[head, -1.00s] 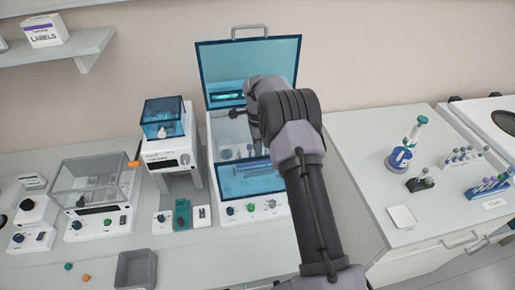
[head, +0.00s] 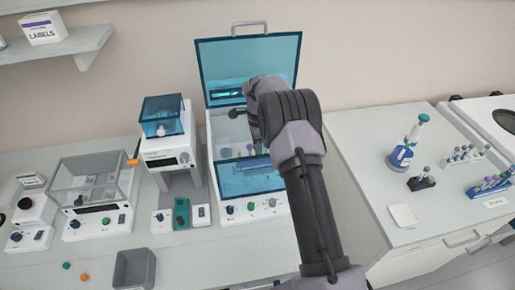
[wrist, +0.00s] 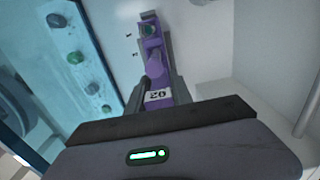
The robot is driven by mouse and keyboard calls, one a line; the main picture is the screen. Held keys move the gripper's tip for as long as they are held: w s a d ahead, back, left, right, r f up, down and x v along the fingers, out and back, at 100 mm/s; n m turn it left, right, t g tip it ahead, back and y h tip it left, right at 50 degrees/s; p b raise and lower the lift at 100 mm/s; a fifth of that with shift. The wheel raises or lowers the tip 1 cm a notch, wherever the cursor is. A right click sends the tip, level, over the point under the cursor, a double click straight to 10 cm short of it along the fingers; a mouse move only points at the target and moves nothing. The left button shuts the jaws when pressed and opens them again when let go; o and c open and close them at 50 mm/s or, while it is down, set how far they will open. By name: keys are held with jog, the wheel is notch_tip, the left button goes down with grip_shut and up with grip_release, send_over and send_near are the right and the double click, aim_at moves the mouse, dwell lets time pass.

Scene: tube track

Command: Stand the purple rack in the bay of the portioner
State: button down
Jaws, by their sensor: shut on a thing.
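The portioner (head: 213,150) is the white machine with its blue lid raised and a blue see-through front panel (head: 248,182). My arm reaches over it, and my wrist hides part of its inside in the head view.
A white device with a blue hood (head: 168,145) stands close on the portioner's left. A clear-walled box (head: 95,185) is further left, and a grey bin (head: 135,269) is in front. Tube racks and a bottle (head: 405,150) stand on the right counter.

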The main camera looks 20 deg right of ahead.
jog(key=shift+f, duration=0.3)
jog(key=shift+f+b, duration=0.1)
jog(key=shift+b, duration=0.2)
jog(key=shift+f+b, duration=0.3)
jog(key=c, duration=1.1)
grip_release()
jog(key=shift+o, duration=0.2)
notch_tip(320, 180, up, 18)
jog(key=p, duration=0.3)
jog(key=shift+f, duration=0.2)
